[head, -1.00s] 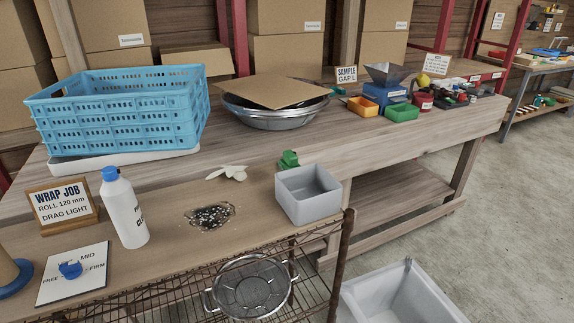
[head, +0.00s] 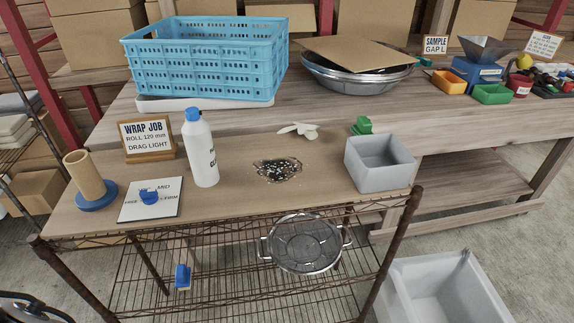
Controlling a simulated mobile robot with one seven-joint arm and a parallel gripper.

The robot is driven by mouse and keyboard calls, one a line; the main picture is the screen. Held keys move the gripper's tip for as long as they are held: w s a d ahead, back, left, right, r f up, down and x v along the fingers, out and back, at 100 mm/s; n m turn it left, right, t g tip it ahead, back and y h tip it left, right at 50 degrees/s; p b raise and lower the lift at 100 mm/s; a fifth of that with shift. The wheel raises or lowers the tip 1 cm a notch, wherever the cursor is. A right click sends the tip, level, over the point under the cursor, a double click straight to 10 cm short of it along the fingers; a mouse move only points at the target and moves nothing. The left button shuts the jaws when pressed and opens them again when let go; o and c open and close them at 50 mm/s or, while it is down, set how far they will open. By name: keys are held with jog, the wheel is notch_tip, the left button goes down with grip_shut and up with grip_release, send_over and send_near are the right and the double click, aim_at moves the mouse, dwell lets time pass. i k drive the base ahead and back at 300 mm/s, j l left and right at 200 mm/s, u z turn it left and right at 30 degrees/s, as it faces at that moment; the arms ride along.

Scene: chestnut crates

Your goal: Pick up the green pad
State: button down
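A small green piece (head: 362,125), the only green thing here that could be the green pad, sits on the wooden top of the wire cart (head: 240,200). It is just behind the left end of a grey open bin (head: 380,163), which may hide its lower edge. It looks stepped or blocky; its exact shape is too small to tell. My gripper does not show clearly in the head view.
A dark pile of bits (head: 278,170) and a white crumpled piece (head: 298,129) lie left of the green piece. A white bottle (head: 201,150) stands farther left. A blue crate (head: 205,65) and a metal bowl (head: 360,80) are on the bench behind.

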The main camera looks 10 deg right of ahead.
aim_at(364, 127)
jog(key=z, duration=1.75)
jog(key=j+z, duration=0.25)
jog(key=k+j+z, duration=0.1)
jog(key=j+z, duration=0.15)
jog(key=j, duration=0.2)
jog(key=k+j, duration=0.1)
jog(key=j, duration=0.35)
jog(key=k+j, duration=0.1)
jog(key=j, duration=0.35)
